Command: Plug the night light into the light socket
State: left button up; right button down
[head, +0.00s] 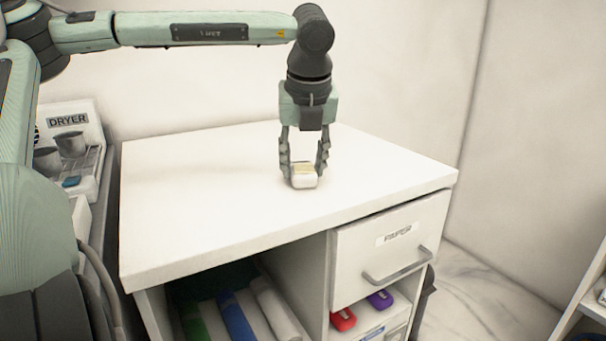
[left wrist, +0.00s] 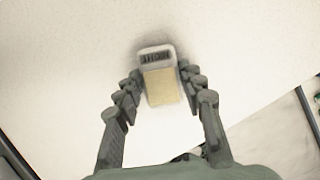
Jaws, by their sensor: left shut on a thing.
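The night light (head: 304,179) is a small white block with a pale yellow panel. It is at the white tabletop, between the fingers of my left gripper (head: 304,166), which points down and is shut on it. The left wrist view shows the night light (left wrist: 161,80) with dark lettering on its white end and the yellow panel toward me. A finger of my left gripper (left wrist: 158,92) lies on each side of it. I cannot tell if it touches the tabletop. I see no light socket in these frames. My right gripper is out of view.
The white tabletop (head: 200,200) is otherwise bare. Below it are a drawer (head: 392,245) with a label and handle, rolled items (head: 235,318), and a red item (head: 343,319) and a purple item (head: 380,299). A rack marked DRYER (head: 70,122) stands at left. Walls rise behind.

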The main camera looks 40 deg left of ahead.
pick_arm(q)
jog(key=shift+r, duration=0.1)
jog(key=shift+c, duration=0.2)
notch_tip(320, 180, up, 13)
notch_tip(320, 180, up, 5)
send_over(304, 168)
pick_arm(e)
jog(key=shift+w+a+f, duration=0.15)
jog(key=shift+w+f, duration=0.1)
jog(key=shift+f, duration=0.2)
